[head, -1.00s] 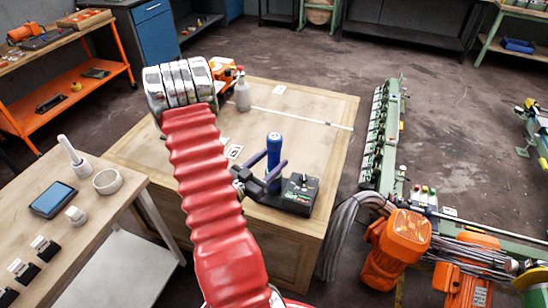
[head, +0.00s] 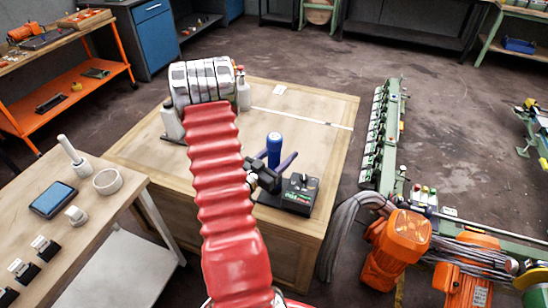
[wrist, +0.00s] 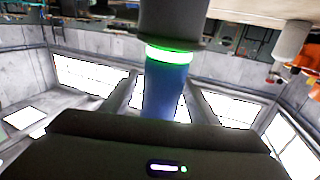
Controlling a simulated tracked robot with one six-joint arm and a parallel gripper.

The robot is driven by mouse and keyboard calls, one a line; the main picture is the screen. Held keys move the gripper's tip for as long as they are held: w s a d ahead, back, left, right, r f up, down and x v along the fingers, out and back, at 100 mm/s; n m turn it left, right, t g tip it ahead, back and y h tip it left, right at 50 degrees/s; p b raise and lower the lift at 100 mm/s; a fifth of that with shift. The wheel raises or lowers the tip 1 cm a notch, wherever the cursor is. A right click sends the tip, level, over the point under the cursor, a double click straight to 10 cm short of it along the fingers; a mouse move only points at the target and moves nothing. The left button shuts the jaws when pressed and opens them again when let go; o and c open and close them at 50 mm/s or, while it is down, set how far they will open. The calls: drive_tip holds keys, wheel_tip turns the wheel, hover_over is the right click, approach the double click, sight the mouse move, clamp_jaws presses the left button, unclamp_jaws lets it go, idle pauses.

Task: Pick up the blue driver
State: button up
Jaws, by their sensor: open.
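The blue driver (head: 274,150) stands upright near the front right of the wooden table (head: 315,100). In the wrist view, which looks upside down, its blue body (wrist: 166,92) has a lit green ring and a thick dark part. My gripper (head: 281,162) is open at the driver, and its dark fingers show partly in the head view. In the wrist view my gripper (wrist: 164,82) has one finger on each side of the blue body, with gaps visible.
A black box (head: 300,193) with a knob sits just right of the driver. Orange motors (head: 400,235) and a green rail (head: 380,140) are right of the table. The table's back right is mostly clear.

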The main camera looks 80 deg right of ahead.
drive_tip(key=shift+c, duration=0.4)
clamp_jaws()
drive_tip(key=shift+r, duration=0.15)
wheel_tip(320, 180, up, 18)
idle(1.4)
idle(1.0)
